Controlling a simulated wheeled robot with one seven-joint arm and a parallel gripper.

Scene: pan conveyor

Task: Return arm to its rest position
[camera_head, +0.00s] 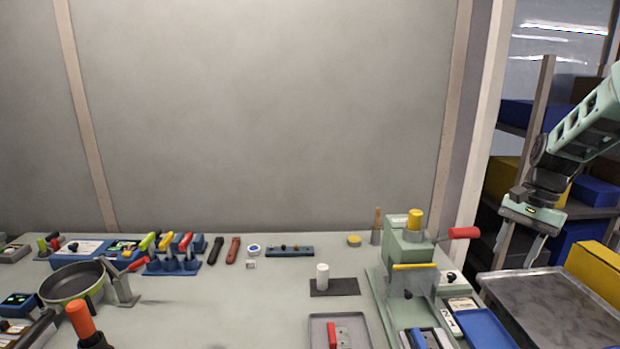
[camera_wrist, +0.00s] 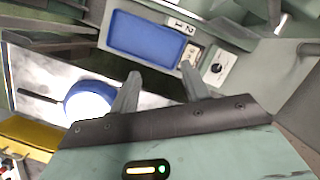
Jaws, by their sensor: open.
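My arm hangs in from the right edge in the head view. My gripper (camera_head: 522,248) is in the air above the back of the grey metal tray (camera_head: 560,310), with its fingers pointing down. In the wrist view my gripper (camera_wrist: 160,70) has its two fingers apart with nothing between them. A round blue thing with a white face and a dark handle, like a pan (camera_wrist: 90,103), lies beyond the left finger over a pale surface. I do not see it in the head view.
A green press (camera_head: 410,250) with a red handle stands left of the metal tray. A blue tray (camera_head: 485,328) lies between them and also shows in the wrist view (camera_wrist: 145,38). Shelves with blue bins (camera_head: 595,190) are behind my arm. A yellow box (camera_head: 596,268) is at the right.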

